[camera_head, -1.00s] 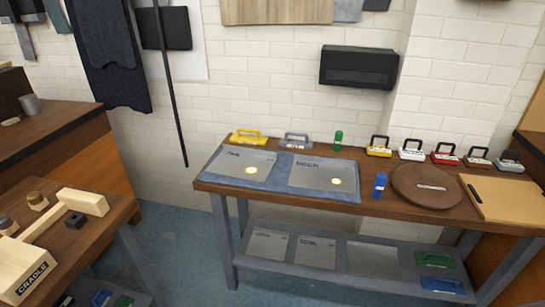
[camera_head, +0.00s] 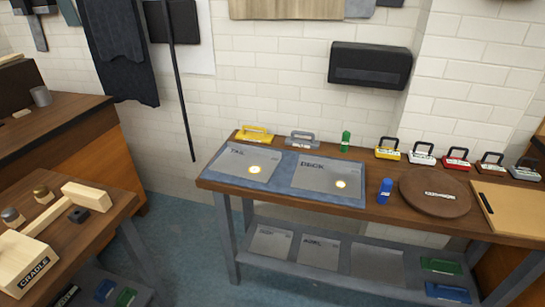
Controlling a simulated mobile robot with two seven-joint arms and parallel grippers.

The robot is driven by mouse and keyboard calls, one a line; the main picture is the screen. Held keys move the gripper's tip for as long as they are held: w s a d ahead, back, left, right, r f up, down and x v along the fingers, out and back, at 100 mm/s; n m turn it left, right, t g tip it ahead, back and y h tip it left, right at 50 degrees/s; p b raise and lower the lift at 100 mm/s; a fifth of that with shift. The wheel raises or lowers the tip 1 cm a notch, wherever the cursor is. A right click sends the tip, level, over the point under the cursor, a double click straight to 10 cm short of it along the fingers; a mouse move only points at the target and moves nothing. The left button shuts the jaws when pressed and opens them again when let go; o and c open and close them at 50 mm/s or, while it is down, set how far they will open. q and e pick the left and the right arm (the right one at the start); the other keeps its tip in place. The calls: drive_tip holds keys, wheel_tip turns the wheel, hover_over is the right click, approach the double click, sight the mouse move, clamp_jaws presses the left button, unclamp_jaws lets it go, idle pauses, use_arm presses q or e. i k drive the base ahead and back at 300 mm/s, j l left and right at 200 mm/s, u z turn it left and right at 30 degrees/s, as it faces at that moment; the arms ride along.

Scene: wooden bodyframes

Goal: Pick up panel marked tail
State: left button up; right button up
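The panel marked TAIL (camera_head: 236,171) is a flat grey plate on the left part of a blue-grey mat (camera_head: 285,189) on the wooden bench. A round yellowish spot shows on its lower right. A similar grey panel marked DECK (camera_head: 320,182) lies to its right on the same mat. Neither of my grippers is in view.
A blue bottle-like item (camera_head: 385,191), a round brown board (camera_head: 435,203) and several handled blocks are to the right. A workbench with a CRADLE block (camera_head: 24,269) stands at left. Floor is clear between benches.

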sight(257, 164)
drive_tip(key=u, duration=0.25)
drive_tip(key=i+l, duration=0.2)
drive_tip(key=l, duration=0.15)
drive_tip(key=i+l, duration=0.15)
drive_tip(key=l, duration=0.2)
drive_tip(key=i+l, duration=0.2)
drive_tip(key=l, duration=0.15)
drive_tip(key=u, duration=0.05)
